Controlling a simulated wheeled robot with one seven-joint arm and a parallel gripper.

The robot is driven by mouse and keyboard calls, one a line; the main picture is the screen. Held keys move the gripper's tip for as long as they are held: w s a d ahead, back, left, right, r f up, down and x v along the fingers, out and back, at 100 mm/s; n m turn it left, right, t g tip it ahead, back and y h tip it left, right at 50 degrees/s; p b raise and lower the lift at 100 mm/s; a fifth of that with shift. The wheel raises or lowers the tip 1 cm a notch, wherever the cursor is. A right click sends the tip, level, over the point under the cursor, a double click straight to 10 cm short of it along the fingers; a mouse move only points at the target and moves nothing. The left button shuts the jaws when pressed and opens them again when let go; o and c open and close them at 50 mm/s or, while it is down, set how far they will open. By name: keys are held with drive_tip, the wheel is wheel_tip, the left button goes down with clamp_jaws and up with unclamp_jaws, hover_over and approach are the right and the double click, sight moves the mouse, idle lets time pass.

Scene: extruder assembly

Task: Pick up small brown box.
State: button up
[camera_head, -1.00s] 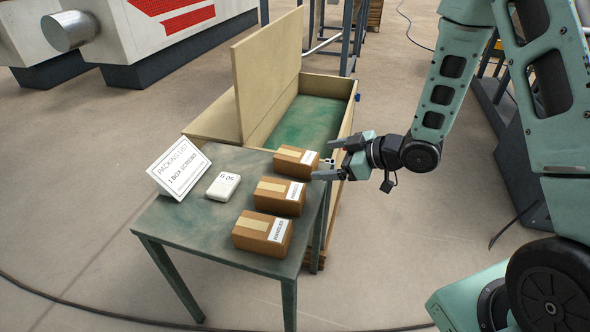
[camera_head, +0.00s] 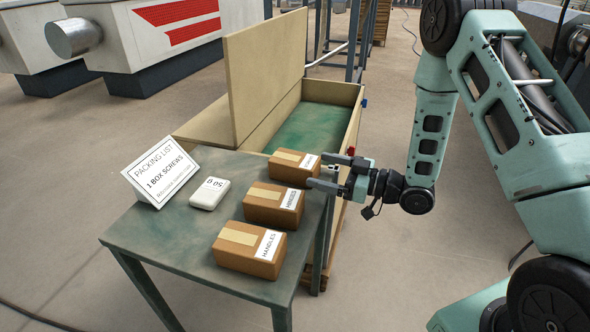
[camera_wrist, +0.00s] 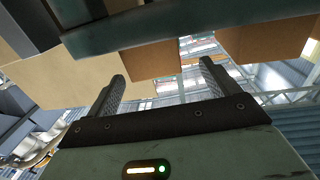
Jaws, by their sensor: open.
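Three small brown boxes stand in a row on the green table (camera_head: 150,243). The far box (camera_head: 290,167) has a white label too small to read. The middle box (camera_head: 273,203) is labelled too, and the near box (camera_head: 250,249) reads "HANDLES". My gripper (camera_head: 327,172) is open and empty at the right end of the far box, its fingers pointing left. Whether a finger touches the box, I cannot tell. In the wrist view, my two fingers (camera_wrist: 162,85) are spread apart, with brown box surfaces (camera_wrist: 152,61) beyond them and at upper right (camera_wrist: 262,41).
An open wooden crate (camera_head: 358,112) with a raised panel stands behind the table.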

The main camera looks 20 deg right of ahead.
sight(296, 163)
drive_tip(key=x, duration=0.2)
drive_tip(key=shift+w+a, duration=0.2)
drive_tip(key=shift+a, duration=0.1)
drive_tip(key=x, duration=0.1)
drive_tip(key=b+x, duration=0.1)
drive_tip(key=x, duration=0.2)
drive_tip(key=shift+w+d+f, duration=0.15)
drive_tip(key=shift+w+f, duration=0.1)
drive_tip(key=shift+w, duration=0.05)
drive_tip(key=shift+w+a, duration=0.35)
drive_tip(key=c, duration=1.2)
